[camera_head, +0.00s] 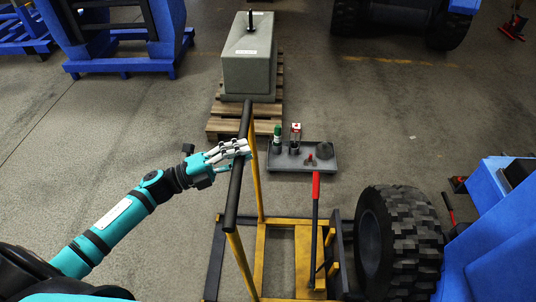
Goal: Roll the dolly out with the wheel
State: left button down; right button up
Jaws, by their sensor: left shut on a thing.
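The dolly (268,222) has a yellow frame with dark side rails and a long black handle bar (237,180). A lever with a red grip (316,185) stands up from its base. The wheel (412,243), a big black knobbly tyre, stands upright at the dolly's right side. What bears it underneath is hidden. My left gripper (242,150), with white fingers, is shut on the handle bar near its far part. My right gripper does not show.
A grey tray (326,163) with small cans and parts lies beyond the dolly. A grey block (248,70) stands on a wooden pallet (225,124). Blue machinery (495,240) is close to the wheel's right.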

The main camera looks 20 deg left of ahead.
pick_arm(q)
jog(key=s+a, duration=0.2)
jog(key=a, duration=0.5)
jog(key=s+a+b, duration=0.1)
jog(key=s+a, duration=0.1)
jog(key=a, duration=0.6)
jog(key=shift+s+a+f, duration=0.25)
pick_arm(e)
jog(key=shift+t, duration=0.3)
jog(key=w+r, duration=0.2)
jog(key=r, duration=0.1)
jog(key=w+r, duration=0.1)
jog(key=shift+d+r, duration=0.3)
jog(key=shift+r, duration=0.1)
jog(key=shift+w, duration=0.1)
pick_arm(q)
jog(key=c, duration=1.4)
grip_release()
jog(key=shift+s+a, duration=0.25)
jog(key=shift+a, duration=0.35)
jog(key=shift+o, duration=1.6)
jog(key=shift+w+d+r, duration=0.1)
jog(key=shift+d, duration=0.05)
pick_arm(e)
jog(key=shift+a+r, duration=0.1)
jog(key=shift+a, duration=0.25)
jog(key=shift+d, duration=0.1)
pick_arm(q)
jog(key=v, duration=1.2)
